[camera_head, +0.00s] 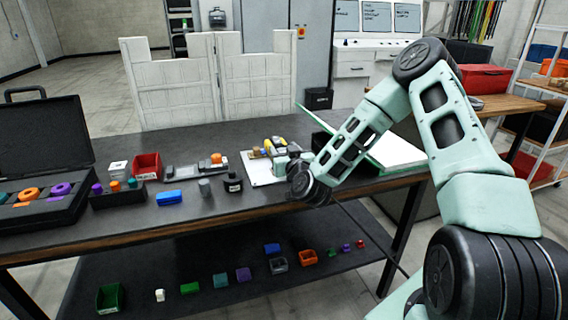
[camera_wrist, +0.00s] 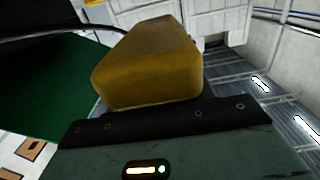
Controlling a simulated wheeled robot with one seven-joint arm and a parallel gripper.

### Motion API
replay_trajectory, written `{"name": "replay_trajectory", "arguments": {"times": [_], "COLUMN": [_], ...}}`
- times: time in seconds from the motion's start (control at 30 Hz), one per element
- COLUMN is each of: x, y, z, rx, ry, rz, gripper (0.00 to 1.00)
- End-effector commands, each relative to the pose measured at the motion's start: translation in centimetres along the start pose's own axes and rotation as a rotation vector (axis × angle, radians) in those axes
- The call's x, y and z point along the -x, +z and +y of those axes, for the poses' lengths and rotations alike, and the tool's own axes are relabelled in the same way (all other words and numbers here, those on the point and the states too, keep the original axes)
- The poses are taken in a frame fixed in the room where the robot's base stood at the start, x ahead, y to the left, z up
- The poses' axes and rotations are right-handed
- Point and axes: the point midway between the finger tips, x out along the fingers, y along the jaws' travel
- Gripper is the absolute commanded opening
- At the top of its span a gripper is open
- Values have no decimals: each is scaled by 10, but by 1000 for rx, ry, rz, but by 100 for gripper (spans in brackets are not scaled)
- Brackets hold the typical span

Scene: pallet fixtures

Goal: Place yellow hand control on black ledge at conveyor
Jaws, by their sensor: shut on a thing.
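The yellow hand control (camera_wrist: 148,62) fills the upper middle of the wrist view as a rounded yellow block. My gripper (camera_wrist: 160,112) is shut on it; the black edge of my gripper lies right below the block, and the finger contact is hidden. In the head view my gripper (camera_head: 279,163) is small, above the dark table near a white board, with yellow parts (camera_head: 272,147) beside it. I cannot make out a conveyor or its black ledge for certain in either view.
The dark table (camera_head: 120,225) carries an open black case (camera_head: 45,145), a red bin (camera_head: 146,166), a blue block (camera_head: 168,197) and small parts. A tilted white panel (camera_head: 395,152) stands right of my gripper. The lower shelf holds several coloured items.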

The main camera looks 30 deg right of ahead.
Motion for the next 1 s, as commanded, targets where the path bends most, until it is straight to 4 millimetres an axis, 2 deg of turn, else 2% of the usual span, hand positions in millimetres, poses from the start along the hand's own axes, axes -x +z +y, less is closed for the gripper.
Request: {"name": "replay_trajectory", "arguments": {"times": [0.37,0.87,0.9,0.97,1.0], "x": [0,0,0,0,0], "y": [40,48,48,48,48], "z": [0,0,0,0,0], "rx": [-1,2,2,1,1], "ry": [0,-1,0,0,0], "rz": [0,2,0,0,0], "gripper": [19,19,61,74,74]}}
